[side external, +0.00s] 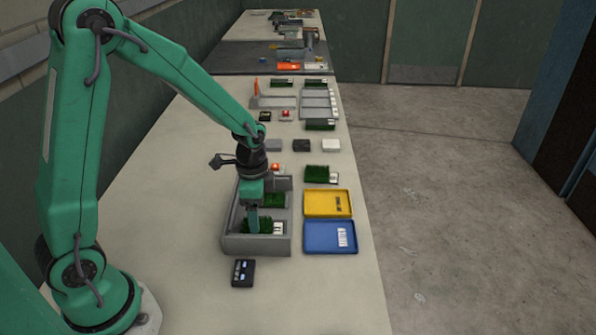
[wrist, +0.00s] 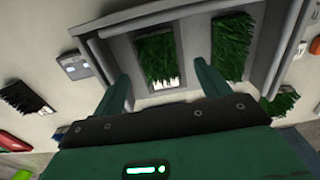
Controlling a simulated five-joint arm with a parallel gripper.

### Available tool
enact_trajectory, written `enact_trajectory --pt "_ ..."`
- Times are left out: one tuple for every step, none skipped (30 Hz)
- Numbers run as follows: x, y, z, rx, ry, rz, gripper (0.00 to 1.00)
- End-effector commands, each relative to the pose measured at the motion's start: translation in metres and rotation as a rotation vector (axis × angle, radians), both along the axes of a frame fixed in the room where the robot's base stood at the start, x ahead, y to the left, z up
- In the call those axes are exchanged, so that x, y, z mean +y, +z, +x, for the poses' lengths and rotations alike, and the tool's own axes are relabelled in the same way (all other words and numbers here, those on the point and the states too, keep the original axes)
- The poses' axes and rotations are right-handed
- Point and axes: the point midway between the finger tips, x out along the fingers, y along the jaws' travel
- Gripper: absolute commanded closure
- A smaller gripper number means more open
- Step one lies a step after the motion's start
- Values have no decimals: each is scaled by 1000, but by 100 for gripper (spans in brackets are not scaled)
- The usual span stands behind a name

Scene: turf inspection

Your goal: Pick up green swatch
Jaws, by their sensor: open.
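A green swatch, a grass-like patch with a white label at one end, lies in the near compartment of the grey tray (side external: 231,243); it shows in the side view (side external: 257,225) and the wrist view (wrist: 168,58). A second green swatch lies in the far compartment (side external: 273,201), at right in the wrist view (wrist: 231,46). My gripper (side external: 253,226) points down over the near compartment. In the wrist view, its open fingers (wrist: 161,72) are spread to either side of the near swatch. Exact height and contact are unclear.
A yellow tray (side external: 315,198) and a blue tray (side external: 317,238) sit right of the grey tray. A black device (side external: 243,273) lies in front. Another grass swatch (side external: 317,174) sits behind the yellow tray. The grey tray's raised walls surround the swatches.

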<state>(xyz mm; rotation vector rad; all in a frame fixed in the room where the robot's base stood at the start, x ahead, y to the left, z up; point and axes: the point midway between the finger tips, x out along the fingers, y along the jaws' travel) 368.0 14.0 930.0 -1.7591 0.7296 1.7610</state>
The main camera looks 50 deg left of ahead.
Motion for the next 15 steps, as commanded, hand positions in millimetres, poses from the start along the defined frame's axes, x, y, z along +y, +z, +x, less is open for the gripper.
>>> enact_trajectory --pt "-1 -6 -1 3 0 0 25" --pt "-1 -10 -1 4 0 0 25" --pt "-1 -15 -1 3 0 0 25" --pt "-1 -17 -1 3 0 0 25" --pt "-1 -21 -1 3 0 0 25" --pt "-1 -24 -1 3 0 0 25" --pt "-1 -26 0 1 0 0 25" --pt "-1 -28 0 1 0 0 25" --pt "-1 -31 0 1 0 0 25" --pt "-1 -32 0 1 0 0 25" --pt "-1 -33 0 0 0 0 25" --pt "-1 -34 0 0 0 0 25" --pt "-1 -34 0 -1 0 0 25" --pt "-1 -35 0 -1 0 0 25" --pt "-1 -35 0 -1 0 0 25"
